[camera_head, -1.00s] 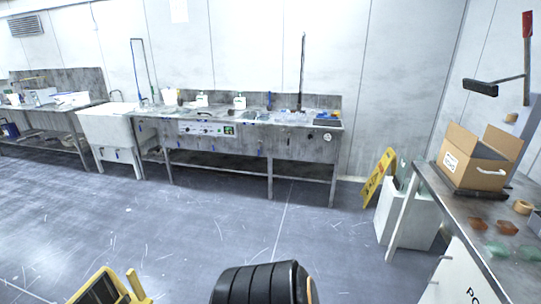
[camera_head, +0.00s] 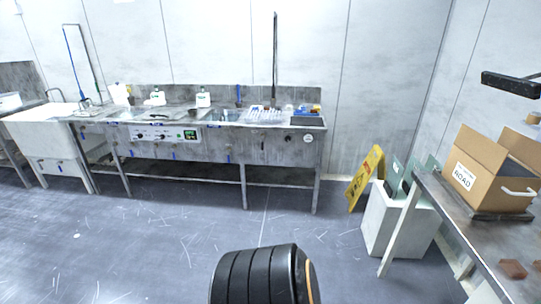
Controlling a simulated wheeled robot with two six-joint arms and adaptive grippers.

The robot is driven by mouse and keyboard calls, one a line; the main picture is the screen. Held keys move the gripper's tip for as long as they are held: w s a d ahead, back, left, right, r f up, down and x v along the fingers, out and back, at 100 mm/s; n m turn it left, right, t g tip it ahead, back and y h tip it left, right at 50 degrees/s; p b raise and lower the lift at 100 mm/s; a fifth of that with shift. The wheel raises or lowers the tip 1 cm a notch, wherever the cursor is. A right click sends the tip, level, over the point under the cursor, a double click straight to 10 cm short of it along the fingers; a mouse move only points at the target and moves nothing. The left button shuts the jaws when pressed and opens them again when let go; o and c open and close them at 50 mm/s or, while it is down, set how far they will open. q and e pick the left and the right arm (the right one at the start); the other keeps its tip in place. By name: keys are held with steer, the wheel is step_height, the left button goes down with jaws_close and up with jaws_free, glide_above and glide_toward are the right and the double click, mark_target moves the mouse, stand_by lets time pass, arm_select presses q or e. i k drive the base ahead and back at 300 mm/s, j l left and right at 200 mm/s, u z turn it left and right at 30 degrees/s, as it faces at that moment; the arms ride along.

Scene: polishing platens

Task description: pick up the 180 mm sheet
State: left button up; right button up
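No sheet marked 180 mm can be made out. Greenish flat pieces (camera_head: 396,174) stand upright in a white box-like stand (camera_head: 390,222) on the floor at the right; their sizes cannot be read. Neither of my grippers is in view. A black ribbed part of my own body shows at the bottom centre.
A steel sink bench (camera_head: 200,150) runs along the back wall. A yellow floor sign (camera_head: 366,177) leans beside the white stand. At the right, a workbench (camera_head: 450,212) carries an open cardboard box (camera_head: 488,178) and a reddish-brown piece (camera_head: 513,268). The middle floor is clear.

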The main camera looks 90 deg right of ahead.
mark_target(396, 170)
steer(key=l+z, duration=0.25)
steer(key=z, duration=0.2)
steer(key=l+z, duration=0.25)
steer(key=z, duration=0.15)
steer(key=i+l+z, duration=0.15)
steer(key=z, duration=0.75)
steer(key=i+z, duration=0.1)
steer(key=z, duration=0.4)
steer(key=l+z, duration=0.1)
steer(key=z, duration=0.35)
steer(key=i+z, duration=0.1)
steer(key=z, duration=0.8)
steer(key=i+j+z, duration=0.1)
steer(key=z, duration=0.4)
steer(key=i+j+z, duration=0.15)
steer(key=i+j, duration=0.95)
steer(key=i+j+z, duration=0.2)
steer(key=i+j, duration=1)
steer(key=j, duration=0.1)
